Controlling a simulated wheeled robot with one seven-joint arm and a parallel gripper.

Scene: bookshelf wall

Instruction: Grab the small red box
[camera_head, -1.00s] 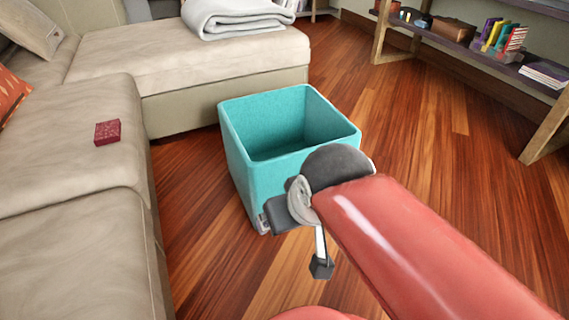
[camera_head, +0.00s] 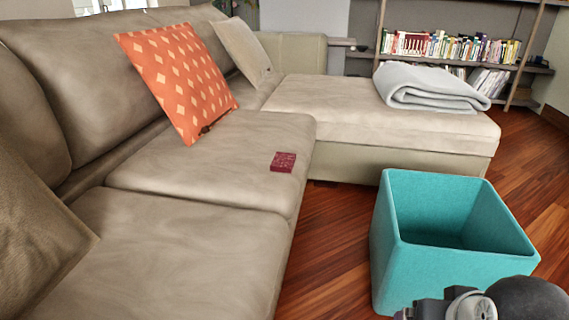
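The small red box (camera_head: 284,162) lies on the beige sofa seat (camera_head: 215,165), near the seat's front edge, in the middle of the head view. Nothing touches it. Part of my arm with my gripper (camera_head: 440,308) shows at the bottom right edge, in front of the teal bin and well apart from the red box. The fingers are cut off by the frame edge or too unclear to tell their state.
A teal open bin (camera_head: 386,255) stands on the wood floor right of the sofa and looks empty. An orange patterned cushion (camera_head: 175,80) leans behind the box. A folded grey blanket (camera_head: 430,86) lies on the chaise. Bookshelves (camera_head: 455,60) stand at the back. Floor (camera_head: 330,225) between sofa and bin is clear.

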